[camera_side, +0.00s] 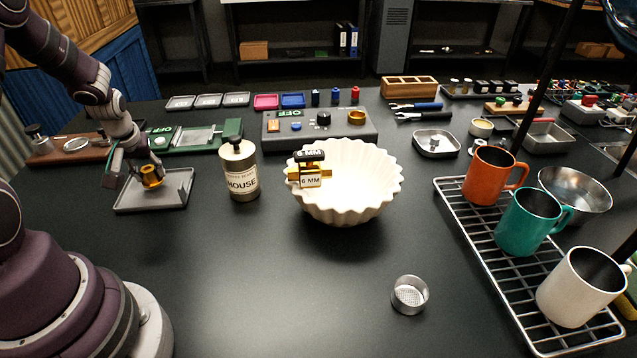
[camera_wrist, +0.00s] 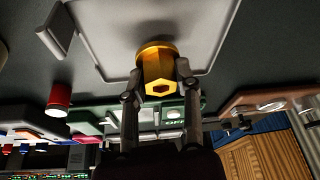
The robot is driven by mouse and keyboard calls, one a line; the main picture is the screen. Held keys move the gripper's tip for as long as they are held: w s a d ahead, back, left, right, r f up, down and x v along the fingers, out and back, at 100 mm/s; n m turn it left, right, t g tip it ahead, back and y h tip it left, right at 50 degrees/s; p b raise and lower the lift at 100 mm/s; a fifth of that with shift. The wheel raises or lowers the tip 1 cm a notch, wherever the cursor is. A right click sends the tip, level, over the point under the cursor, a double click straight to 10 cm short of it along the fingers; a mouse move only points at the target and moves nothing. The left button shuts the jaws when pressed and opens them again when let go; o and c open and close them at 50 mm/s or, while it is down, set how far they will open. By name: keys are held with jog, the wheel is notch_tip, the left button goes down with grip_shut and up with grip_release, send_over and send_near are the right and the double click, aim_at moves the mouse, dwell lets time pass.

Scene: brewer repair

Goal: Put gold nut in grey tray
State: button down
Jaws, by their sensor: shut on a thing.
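The gold nut (camera_side: 151,177) is between the fingers of my gripper (camera_side: 146,168), over the grey tray (camera_side: 178,193) at the left of the table. The pale floor of the grey tray (camera_wrist: 205,35) lies beyond the nut. My gripper is shut on the nut. I cannot tell whether the nut touches the tray floor.
A white fluted bowl (camera_side: 362,190) with a 6 MM gold-and-black piece is in the middle. A green board (camera_side: 185,138) lies behind the tray. The table's front middle is mostly clear around a small metal basket (camera_side: 409,295).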

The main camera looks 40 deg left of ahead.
jog(key=shift+f, duration=0.85)
jog(key=c, duration=0.8)
grip_release()
jog(key=shift+f, duration=0.1)
jog(key=v, duration=1.2)
jog(key=s+d+r+m+t+h, duration=0.1)
jog(key=d+r+m, duration=0.3)
jog(key=d, duration=0.6)
jog(key=s+d+r+m+t+h, duration=0.1)
jog(key=d+r+m+t+h, duration=0.1)
jog(key=d+m, duration=0.6)
notch_tip(320, 180, up, 3)
jog(key=shift+s+d+f+h, duration=0.1)
jog(key=shift+s+d+h, duration=0.1)
jog(key=shift+d+h, duration=0.55)
jog(key=shift+d+y, duration=0.2)
jog(key=shift+y, duration=0.05)
